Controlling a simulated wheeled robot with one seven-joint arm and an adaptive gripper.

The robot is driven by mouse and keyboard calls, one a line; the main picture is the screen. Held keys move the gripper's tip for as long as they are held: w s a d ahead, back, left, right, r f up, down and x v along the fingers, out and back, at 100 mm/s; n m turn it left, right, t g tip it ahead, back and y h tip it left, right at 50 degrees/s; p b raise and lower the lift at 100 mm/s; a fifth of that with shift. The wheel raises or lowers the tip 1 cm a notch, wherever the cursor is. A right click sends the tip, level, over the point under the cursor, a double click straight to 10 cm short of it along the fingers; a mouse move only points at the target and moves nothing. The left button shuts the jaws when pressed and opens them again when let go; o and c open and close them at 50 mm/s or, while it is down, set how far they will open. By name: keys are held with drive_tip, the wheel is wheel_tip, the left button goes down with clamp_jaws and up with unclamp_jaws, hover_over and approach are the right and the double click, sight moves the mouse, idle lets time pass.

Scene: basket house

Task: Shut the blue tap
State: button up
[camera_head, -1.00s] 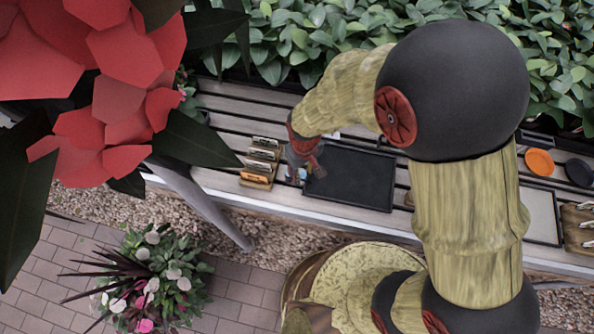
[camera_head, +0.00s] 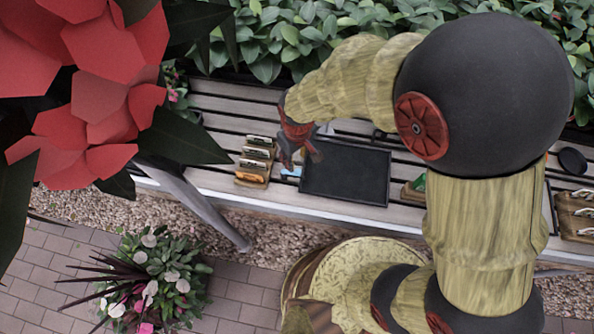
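A small light blue piece (camera_head: 291,172), the only blue thing I see, is on the slatted bench between the wooden row of holders and the black tray. It is partly hidden, and I cannot make out its shape or whether it is the tap or how it is turned. My gripper (camera_head: 300,161) hangs just above and beside it, pointing down. Its fingers look spread, with nothing seen between them. I cannot tell whether a finger touches the blue piece.
The bench (camera_head: 226,118) holds a row of wooden holders (camera_head: 252,179), a black tray (camera_head: 345,176), a green item (camera_head: 418,184), a black disc (camera_head: 572,160) and a wooden rack (camera_head: 577,215). Red flowers (camera_head: 90,100) block the upper left. Potted plants (camera_head: 150,280) stand below.

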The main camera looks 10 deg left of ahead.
sight(298, 171)
wheel_tip(298, 171, up, 2)
drive_tip(key=n+b, duration=0.1)
drive_tip(key=n, duration=1)
drive_tip(key=shift+d+r+n, duration=0.1)
drive_tip(key=shift+d+n, duration=0.05)
drive_tip(key=shift+n, duration=0.15)
drive_tip(key=n, duration=0.3)
drive_tip(key=s+n, duration=0.1)
drive_tip(key=n, duration=0.1)
drive_tip(key=shift+d, duration=0.25)
drive_tip(key=shift+f+b, duration=1.45)
drive_tip(key=shift+f, duration=2.45)
drive_tip(key=shift+c, duration=0.5)
drive_tip(key=c, duration=0.7)
clamp_jaws()
